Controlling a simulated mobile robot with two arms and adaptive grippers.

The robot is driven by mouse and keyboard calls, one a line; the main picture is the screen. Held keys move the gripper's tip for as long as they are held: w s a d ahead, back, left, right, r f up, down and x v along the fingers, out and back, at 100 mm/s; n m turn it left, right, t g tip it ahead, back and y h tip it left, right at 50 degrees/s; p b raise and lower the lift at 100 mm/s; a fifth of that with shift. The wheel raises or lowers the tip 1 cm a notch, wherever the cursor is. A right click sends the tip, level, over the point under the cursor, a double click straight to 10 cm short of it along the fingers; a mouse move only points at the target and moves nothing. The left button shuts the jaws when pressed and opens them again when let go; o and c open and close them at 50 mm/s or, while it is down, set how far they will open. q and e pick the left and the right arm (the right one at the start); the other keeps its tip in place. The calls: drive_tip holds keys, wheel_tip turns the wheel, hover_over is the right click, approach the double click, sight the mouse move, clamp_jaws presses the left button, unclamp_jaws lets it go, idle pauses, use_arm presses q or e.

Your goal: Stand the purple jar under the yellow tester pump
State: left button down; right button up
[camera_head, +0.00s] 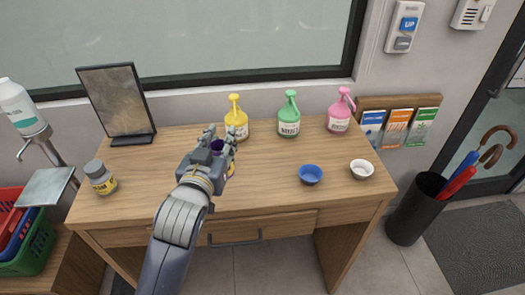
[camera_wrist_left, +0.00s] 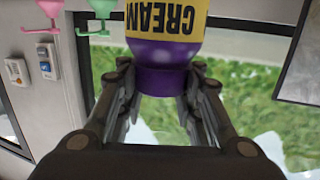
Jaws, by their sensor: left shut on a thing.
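The purple jar, with a yellow label reading CREAM, shows in the left wrist view (camera_wrist_left: 165,52), where the picture is upside down. My left gripper (camera_head: 218,146) is shut on the jar's narrower purple end, with fingers on both sides. In the head view only a little purple of the jar (camera_head: 217,147) shows between the fingers; the gripper hides most of it. The yellow tester pump (camera_head: 236,124) stands upright at the back of the counter, just behind and right of my gripper. I cannot tell whether the jar touches the counter. My right gripper is not in view.
Green (camera_head: 289,122) and pink (camera_head: 339,115) pumps stand to the right along the back. A blue bowl (camera_head: 311,175) and a white bowl (camera_head: 362,170) are at front right. A grey jar (camera_head: 100,178) and a framed mirror (camera_head: 116,102) stand at left.

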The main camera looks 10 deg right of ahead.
use_arm(q)
drive_tip(key=shift+w+d+r, duration=0.15)
drive_tip(key=shift+w+d, duration=0.15)
drive_tip(key=shift+d, duration=0.05)
drive_tip(key=w+d+f, duration=0.1)
drive_tip(key=w+f, duration=0.1)
drive_tip(key=w, duration=0.2)
drive_tip(key=w+d+f+p, duration=0.1)
drive_tip(key=w+f, duration=0.2)
drive_tip(key=w, duration=0.2)
drive_tip(key=w+d+f, duration=0.1)
drive_tip(key=w+f, duration=0.1)
drive_tip(key=w, duration=0.2)
drive_tip(key=shift+w+d+f, duration=0.15)
drive_tip(key=shift+d+f, duration=0.05)
drive_tip(key=shift+f, duration=0.15)
drive_tip(key=shift+w+f, duration=0.1)
drive_tip(key=shift+f, duration=0.15)
drive_tip(key=c, duration=1.1)
unclamp_jaws()
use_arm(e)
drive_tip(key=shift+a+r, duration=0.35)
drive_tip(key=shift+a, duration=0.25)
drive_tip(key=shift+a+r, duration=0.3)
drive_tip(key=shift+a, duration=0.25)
